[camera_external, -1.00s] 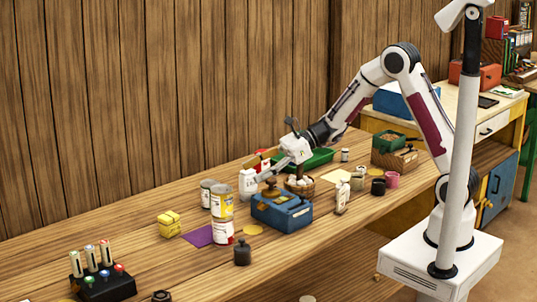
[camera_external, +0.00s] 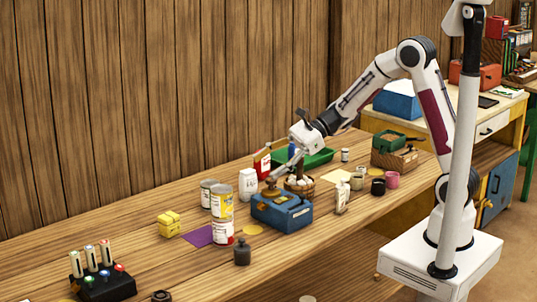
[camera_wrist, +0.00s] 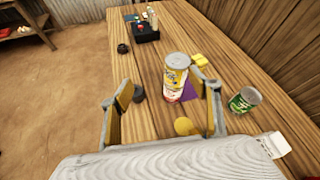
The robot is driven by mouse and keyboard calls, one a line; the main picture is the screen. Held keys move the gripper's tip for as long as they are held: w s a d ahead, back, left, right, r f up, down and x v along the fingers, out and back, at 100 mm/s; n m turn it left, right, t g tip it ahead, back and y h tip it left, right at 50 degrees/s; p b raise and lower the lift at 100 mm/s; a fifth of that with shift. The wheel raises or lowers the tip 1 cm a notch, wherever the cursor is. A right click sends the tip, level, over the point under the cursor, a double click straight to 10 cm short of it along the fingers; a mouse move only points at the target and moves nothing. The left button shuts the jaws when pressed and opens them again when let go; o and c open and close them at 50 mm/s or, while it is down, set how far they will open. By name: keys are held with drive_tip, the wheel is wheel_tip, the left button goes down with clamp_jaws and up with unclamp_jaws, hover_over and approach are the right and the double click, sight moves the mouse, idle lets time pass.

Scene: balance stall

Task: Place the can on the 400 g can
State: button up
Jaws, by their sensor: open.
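A yellow-labelled can (camera_external: 222,203) stands upright on top of a white and red can (camera_external: 223,233), their rims roughly in line. In the wrist view the yellow can (camera_wrist: 176,68) shows above the red-and-white one (camera_wrist: 174,94), between and beyond the fingers. My gripper (camera_external: 272,178) is open and empty, apart from the stack, to its right above the blue box scale; it also shows in the wrist view (camera_wrist: 162,88). Another can (camera_external: 208,192) stands behind the stack; its green label shows in the wrist view (camera_wrist: 244,100). I cannot read any weight on the labels.
The blue box scale (camera_external: 282,214), a white bottle (camera_external: 248,184) and an egg basket (camera_external: 299,186) crowd around my gripper. A dark weight (camera_external: 242,252) stands in front. A purple sheet (camera_external: 198,237) and yellow block (camera_external: 169,224) lie left of the stack.

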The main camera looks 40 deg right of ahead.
drive_tip(key=s+d+r+n+g+h, duration=0.1)
drive_tip(key=s+d+r+n, duration=0.1)
drive_tip(key=s+n, duration=0.15)
drive_tip(key=s+d+r+n+h, duration=0.1)
drive_tip(key=s+d+r+n, duration=0.15)
drive_tip(key=s, duration=0.25)
drive_tip(key=s+d+n+t+h, duration=0.1)
drive_tip(key=s+d+n+h, duration=0.4)
drive_tip(key=s+d, duration=0.4)
drive_tip(key=s+d+n+t+h, duration=0.1)
drive_tip(key=s+d+n+h, duration=0.4)
drive_tip(key=d, duration=1)
drive_tip(key=s+n, duration=0.3)
drive_tip(key=shift+s+d+r+t, duration=0.15)
drive_tip(key=shift+s+r+t, duration=0.1)
drive_tip(key=shift+s+t, duration=0.1)
